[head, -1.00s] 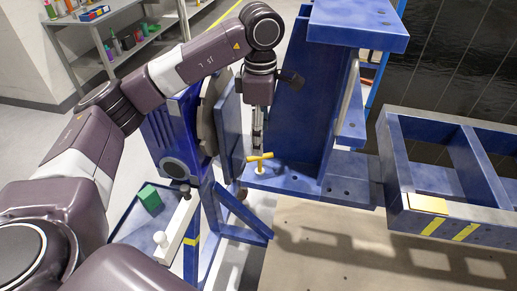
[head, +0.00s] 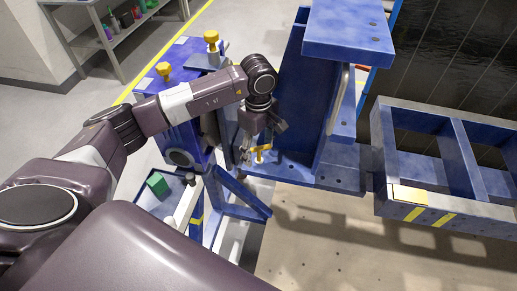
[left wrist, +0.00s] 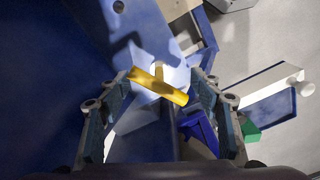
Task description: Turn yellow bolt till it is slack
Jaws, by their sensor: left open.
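The yellow bolt (head: 263,152) has a T-shaped handle and stands on the blue plate at the foot of the upright blue bracket. In the head view my left gripper (head: 248,148) points down right at it and hides part of it. In the left wrist view the bolt's yellow crossbar (left wrist: 158,87) lies slanted between the two fingers of my left gripper (left wrist: 165,82), which is open. I cannot tell whether a finger touches the bar. My right gripper is not in view.
The blue bracket (head: 305,125) rises close beside my left gripper. Two other yellow knobs (head: 164,72) (head: 211,42) stand on the blue jig further back. A tray with a green block (head: 157,184) is at lower left. A blue frame (head: 440,165) lies at right.

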